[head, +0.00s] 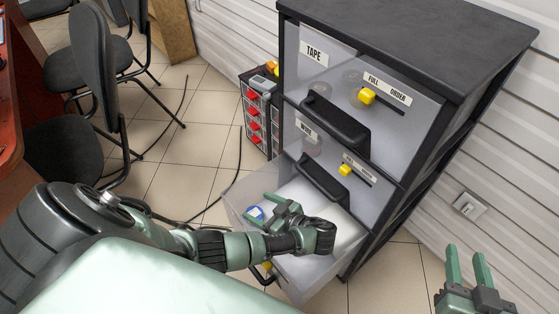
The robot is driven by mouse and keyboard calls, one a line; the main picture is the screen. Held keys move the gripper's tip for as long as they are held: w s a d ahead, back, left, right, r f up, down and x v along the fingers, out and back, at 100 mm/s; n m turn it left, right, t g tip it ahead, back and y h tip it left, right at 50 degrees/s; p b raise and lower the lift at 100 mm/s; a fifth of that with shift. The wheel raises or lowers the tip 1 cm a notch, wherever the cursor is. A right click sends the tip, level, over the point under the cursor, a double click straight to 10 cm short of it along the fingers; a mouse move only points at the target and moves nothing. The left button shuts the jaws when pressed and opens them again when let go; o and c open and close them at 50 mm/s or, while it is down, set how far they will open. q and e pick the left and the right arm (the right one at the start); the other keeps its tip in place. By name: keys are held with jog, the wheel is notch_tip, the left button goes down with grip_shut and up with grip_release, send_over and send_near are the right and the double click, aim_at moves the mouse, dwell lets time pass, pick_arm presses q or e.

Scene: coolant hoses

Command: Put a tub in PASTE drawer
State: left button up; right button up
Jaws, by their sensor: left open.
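A grey cabinet with translucent drawers (300,130) stands in the middle of the head view. Its top drawer reads TAPE (314,53) and the one below reads WIRE (306,128); both look shut. The drawer under them (238,196) is pulled out; its label does not show. A small blue and white round thing, seemingly a tub (254,213), is in the open drawer. My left gripper (265,211) is open over the drawer, its fingertips close by the tub; contact cannot be told. My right gripper (467,262) is open and empty at the lower right.
Yellow sliders (367,96) sit on FULL/ORDER labels on the drawer fronts. A small rack with red bins (253,113) stands left of the cabinet. Black chairs (93,75) are at the left. A cable (238,160) lies on the tiled floor. A wall socket (468,204) is at right.

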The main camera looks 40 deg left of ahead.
pick_arm(q)
jog(key=p+v, duration=0.1)
jog(key=v, duration=0.7)
jog(key=shift+d+r, duration=0.15)
jog(key=shift+d, duration=0.25)
pick_arm(e)
jog(key=s+d+f+g+h, duration=0.1)
jog(key=s+d+f+g, duration=0.1)
jog(key=s+f+g, duration=0.2)
jog(key=shift+s+f, duration=0.15)
jog(key=shift+f, duration=0.8)
